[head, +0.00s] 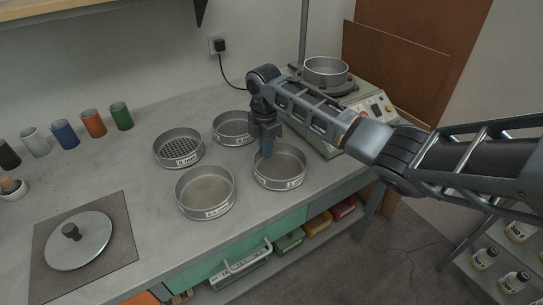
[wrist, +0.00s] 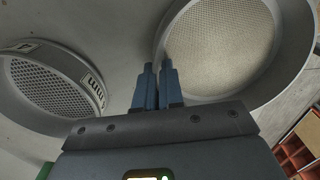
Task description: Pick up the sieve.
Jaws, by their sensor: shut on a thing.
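My gripper (head: 266,151) is shut on the rim of a round grey metal sieve (head: 291,182) with a fine beige mesh, the right front one of the group on the bench. In the wrist view my fingertips (wrist: 157,67) close across the near-left edge of this sieve (wrist: 222,45), one finger on each side of its wall. The sieve looks level; I cannot tell whether it touches the bench. My gripper hides a small part of its far rim in the head view.
Three other sieves stand close by: a coarse-holed one (head: 179,148), also in the wrist view (wrist: 50,87), a front one (head: 205,192) and a back one (head: 232,128). A machine (head: 367,115) stands right. A lid (head: 78,240) and several cups (head: 93,123) are left.

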